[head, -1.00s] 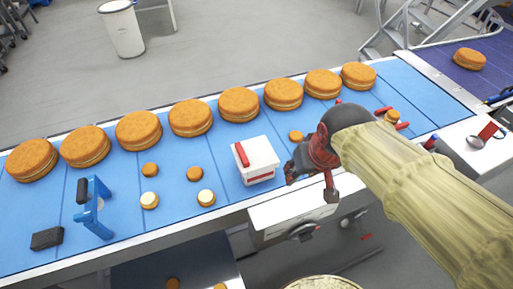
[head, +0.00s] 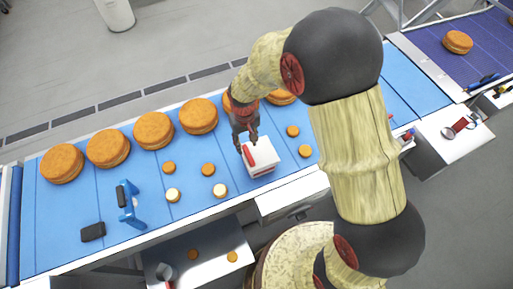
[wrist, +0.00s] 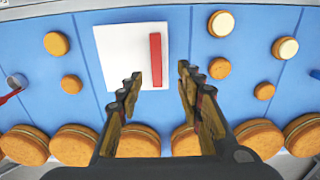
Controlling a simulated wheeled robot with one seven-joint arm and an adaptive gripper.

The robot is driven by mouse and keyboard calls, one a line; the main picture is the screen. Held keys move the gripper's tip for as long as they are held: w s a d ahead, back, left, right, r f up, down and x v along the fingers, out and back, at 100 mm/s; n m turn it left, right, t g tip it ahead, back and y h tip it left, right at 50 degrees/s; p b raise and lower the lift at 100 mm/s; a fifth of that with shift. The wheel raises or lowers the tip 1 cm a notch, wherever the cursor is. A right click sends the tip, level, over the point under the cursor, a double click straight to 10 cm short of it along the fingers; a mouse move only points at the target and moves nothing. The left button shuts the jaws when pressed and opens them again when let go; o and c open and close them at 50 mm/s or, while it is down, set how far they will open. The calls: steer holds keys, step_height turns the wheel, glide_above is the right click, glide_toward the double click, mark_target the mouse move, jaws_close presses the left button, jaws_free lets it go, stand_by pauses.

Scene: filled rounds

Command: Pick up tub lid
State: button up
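The tub (head: 265,170) is a white box on the blue belt. Its white lid (head: 263,155) has a red bar handle (head: 247,155) on top. The lid (wrist: 122,60) and its handle (wrist: 156,60) also show in the wrist view. My gripper (head: 247,140) is above the back left part of the lid, pointing down. In the wrist view my gripper (wrist: 158,74) is open and empty, with the handle appearing between its two fingertips. I cannot tell the exact height gap between fingertips and handle.
Large filled cakes (head: 153,129) line the belt's back edge. Small rounds (head: 208,169) lie left and right of the tub. A blue-framed tool (head: 130,204) and a dark block (head: 93,232) are at the left. A metal scoop (head: 448,132) lies at the right.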

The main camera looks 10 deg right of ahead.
mark_target(248, 154)
step_height(248, 154, down, 3)
steer(key=shift+r, duration=0.2)
steer(key=shift+w+d+f+p, duration=0.15)
steer(key=shift+f+p, duration=0.2)
steer(key=shift+f, duration=1)
steer(key=shift+d+f+p, duration=0.1)
steer(key=shift+f+p, duration=0.2)
steer(key=shift+f, duration=1)
steer(key=shift+c, duration=1.4)
jaws_close()
